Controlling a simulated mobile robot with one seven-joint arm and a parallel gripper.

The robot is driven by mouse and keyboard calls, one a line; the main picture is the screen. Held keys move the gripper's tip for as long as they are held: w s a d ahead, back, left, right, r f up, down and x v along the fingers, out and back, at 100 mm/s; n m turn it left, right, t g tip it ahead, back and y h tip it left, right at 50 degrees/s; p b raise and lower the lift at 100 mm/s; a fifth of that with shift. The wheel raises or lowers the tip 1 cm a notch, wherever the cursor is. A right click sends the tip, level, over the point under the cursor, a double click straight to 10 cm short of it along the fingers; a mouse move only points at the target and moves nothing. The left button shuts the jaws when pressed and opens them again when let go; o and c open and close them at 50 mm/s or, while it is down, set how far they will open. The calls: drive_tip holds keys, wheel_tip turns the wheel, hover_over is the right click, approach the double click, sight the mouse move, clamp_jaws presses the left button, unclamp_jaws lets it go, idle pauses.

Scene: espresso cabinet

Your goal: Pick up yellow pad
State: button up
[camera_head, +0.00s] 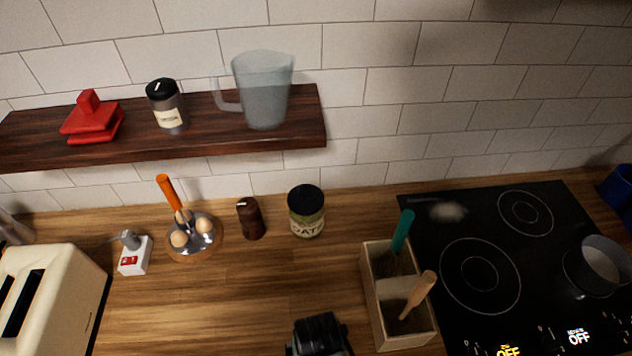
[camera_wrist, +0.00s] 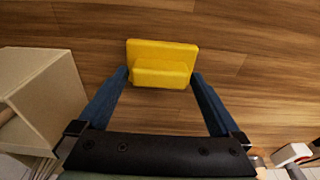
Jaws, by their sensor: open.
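The yellow pad (camera_wrist: 163,53) is a flat yellow slab with a raised block along its near side. It shows in the wrist view at the top centre, against the wood surface. My gripper (camera_wrist: 161,74) is open, with one blue finger close to each side of the pad's raised block. Nothing is clamped between the fingers, and whether either finger touches the pad I cannot tell. In the head view the pad is not visible; only a dark part of my arm (camera_head: 320,333) shows at the bottom edge.
A wooden utensil box (camera_head: 380,312) stands right of my arm and shows at left in the wrist view (camera_wrist: 45,85). A toaster (camera_head: 50,290), egg tray (camera_head: 205,245), brown shaker (camera_head: 250,218) and oats jar (camera_head: 306,212) stand around. The hob (camera_head: 470,310) is at right.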

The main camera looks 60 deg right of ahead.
drive_tip(key=shift+d+f+b, duration=0.1)
drive_tip(key=shift+f+b, duration=0.2)
drive_tip(key=shift+f, duration=0.4)
drive_tip(key=shift+w+r, duration=0.1)
drive_tip(key=shift+c, duration=0.4)
drive_tip(key=c, duration=1)
drive_tip(key=shift+c, duration=0.2)
wheel_tip(320, 180, up, 10)
drive_tip(key=shift+r+b, duration=0.1)
drive_tip(key=shift+b, duration=0.3)
